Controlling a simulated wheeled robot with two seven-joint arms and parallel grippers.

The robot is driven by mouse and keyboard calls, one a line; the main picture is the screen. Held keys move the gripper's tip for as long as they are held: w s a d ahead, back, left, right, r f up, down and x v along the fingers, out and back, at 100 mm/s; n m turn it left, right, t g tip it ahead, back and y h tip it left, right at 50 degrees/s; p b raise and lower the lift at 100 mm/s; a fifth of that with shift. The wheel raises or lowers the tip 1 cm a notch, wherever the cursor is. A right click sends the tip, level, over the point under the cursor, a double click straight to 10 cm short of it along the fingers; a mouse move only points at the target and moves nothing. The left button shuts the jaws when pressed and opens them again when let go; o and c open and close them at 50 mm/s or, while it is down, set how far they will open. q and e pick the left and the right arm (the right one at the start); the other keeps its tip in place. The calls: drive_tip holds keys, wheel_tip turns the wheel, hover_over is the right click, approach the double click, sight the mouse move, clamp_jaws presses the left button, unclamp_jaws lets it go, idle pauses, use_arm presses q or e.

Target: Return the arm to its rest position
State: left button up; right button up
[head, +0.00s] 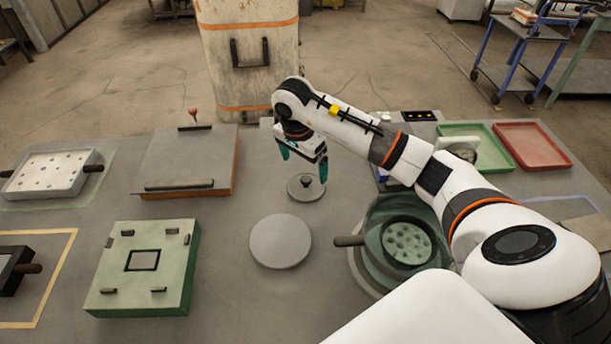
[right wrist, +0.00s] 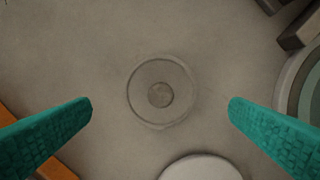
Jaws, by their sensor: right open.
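My right arm comes in from the right in the head view and reaches over the middle of the table. Its right gripper (head: 304,163) hangs above a small grey disc with a dark knob (head: 306,190). The teal fingers are wide apart with nothing between them. In the right wrist view the same small disc (right wrist: 160,92) lies below, centred between the open fingers and apart from them. My left gripper is not in view.
A plain grey disc (head: 280,241) lies nearer me. A green round pot (head: 408,243) with a perforated insert stands partly behind my forearm. A green square block (head: 145,268) and a flat-topped box (head: 187,160) stand left. Green and red trays (head: 532,147) lie at right.

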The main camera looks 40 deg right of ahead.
drive_tip(key=r, duration=0.5)
drive_tip(key=shift+s+a+r, duration=0.1)
drive_tip(key=shift+a+r, duration=0.25)
drive_tip(key=shift+a, duration=0.05)
